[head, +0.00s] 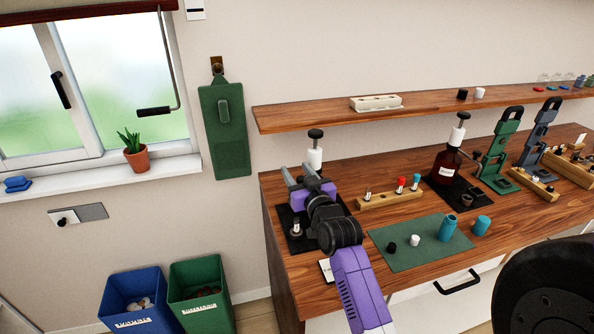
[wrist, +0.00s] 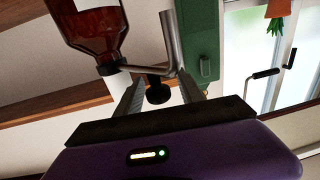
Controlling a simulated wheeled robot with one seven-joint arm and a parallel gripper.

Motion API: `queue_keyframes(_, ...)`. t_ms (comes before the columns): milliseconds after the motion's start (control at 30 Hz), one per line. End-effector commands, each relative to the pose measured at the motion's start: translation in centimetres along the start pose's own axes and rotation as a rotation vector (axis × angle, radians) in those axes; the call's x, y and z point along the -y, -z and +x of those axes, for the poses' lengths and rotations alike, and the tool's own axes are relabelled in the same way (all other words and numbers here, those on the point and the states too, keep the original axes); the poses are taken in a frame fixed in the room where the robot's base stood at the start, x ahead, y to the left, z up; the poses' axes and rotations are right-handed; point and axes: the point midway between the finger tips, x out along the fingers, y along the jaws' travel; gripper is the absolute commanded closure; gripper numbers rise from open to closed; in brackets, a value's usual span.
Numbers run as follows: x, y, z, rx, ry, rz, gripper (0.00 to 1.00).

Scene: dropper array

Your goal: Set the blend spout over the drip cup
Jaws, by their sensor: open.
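My gripper (head: 299,175) is open at the left dispenser, whose white pump neck with a black knob (head: 315,134) rises behind it. In the wrist view, which looks upside down, a brown bottle (wrist: 92,28) is at the top left. A bent metal spout (wrist: 170,48) and a black knob (wrist: 157,92) appear between or just beyond the open fingers (wrist: 160,82); contact cannot be told. My arm hides most of this dispenser in the head view. A small dark-topped vial or cup (head: 296,228) stands on the left black mat (head: 287,213).
A second brown bottle dispenser (head: 447,162) stands on another black mat with a small dark cup (head: 467,200). A wooden rack (head: 388,200) with several vials lies between the dispensers. A green mat (head: 415,258) holds small containers. A shelf (head: 420,105) runs above.

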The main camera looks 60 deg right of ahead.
Motion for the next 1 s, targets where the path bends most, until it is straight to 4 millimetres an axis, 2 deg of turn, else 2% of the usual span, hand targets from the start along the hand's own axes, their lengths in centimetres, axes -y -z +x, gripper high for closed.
queue_keyframes(233,0.00,-0.04,0.06,0.000,0.000,0.000,0.57)
queue_keyframes(400,0.00,-0.04,0.05,0.000,0.000,0.000,0.90)
queue_keyframes(467,-0.01,-0.04,0.05,0.000,0.000,0.000,1.00)
queue_keyframes(1000,-0.01,-0.05,0.03,0.001,0.000,0.000,1.00)
